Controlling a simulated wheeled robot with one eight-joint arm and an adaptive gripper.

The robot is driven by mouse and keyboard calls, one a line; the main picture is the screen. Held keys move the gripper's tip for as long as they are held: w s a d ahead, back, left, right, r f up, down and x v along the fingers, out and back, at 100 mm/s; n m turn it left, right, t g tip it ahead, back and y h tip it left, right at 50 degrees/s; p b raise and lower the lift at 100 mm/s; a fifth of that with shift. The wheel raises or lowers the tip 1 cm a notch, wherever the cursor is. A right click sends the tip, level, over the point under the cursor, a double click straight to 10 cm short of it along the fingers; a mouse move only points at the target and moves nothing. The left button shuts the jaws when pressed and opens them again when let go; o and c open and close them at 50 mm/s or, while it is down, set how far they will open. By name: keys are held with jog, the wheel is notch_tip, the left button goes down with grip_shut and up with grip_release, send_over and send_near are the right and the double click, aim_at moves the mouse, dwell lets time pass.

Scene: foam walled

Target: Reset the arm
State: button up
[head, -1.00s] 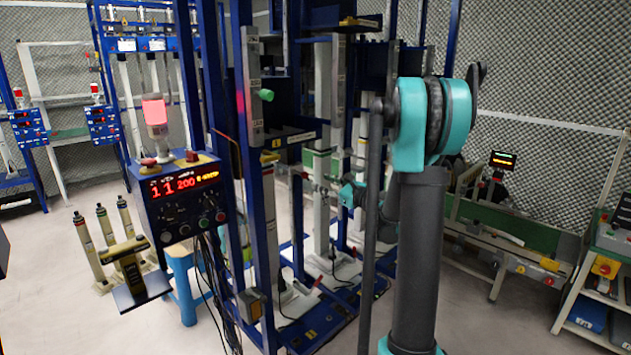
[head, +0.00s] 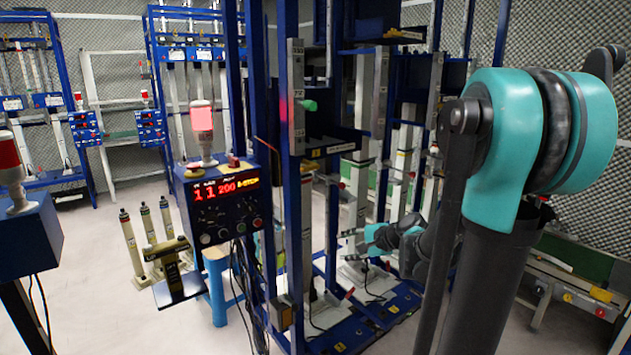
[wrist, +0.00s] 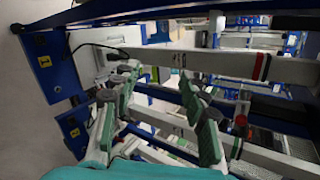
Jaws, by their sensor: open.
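My arm rises large at the right of the head view, its upper joint teal and black. Its forearm reaches behind the near link, with my gripper (head: 350,245) low in front of the blue test rack (head: 305,200). In the wrist view, the two grey-green fingers of my gripper (wrist: 156,80) stand wide apart with nothing held between them. White rack columns (wrist: 215,65) and blue beams lie beyond the fingers. Whether a finger touches the rack cannot be told.
A control box (head: 222,200) with red digits and a lit red lamp (head: 202,122) stands left of the rack. Several slim cylinders (head: 132,243) stand behind a small black stand (head: 178,278). A blue stool (head: 220,280) is close by. Open floor (head: 110,320) lies at front left.

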jog(key=s+d+f+n+g+h, duration=0.1)
jog(key=s+d+f+n+h, duration=0.1)
jog(key=s, duration=0.5)
jog(key=s+d+f+n+g+h, duration=0.1)
jog(key=s+d+f+n+h, duration=0.2)
jog(key=s+f+n, duration=0.2)
jog(key=s+d+f+n+g+h, duration=0.2)
jog(key=s+n, duration=0.4)
jog(key=s, duration=0.4)
notch_tip(320, 180, down, 2)
jog(key=shift+d+f+h, duration=0.15)
jog(key=shift+d+h, duration=0.35)
jog(key=shift+d, duration=0.35)
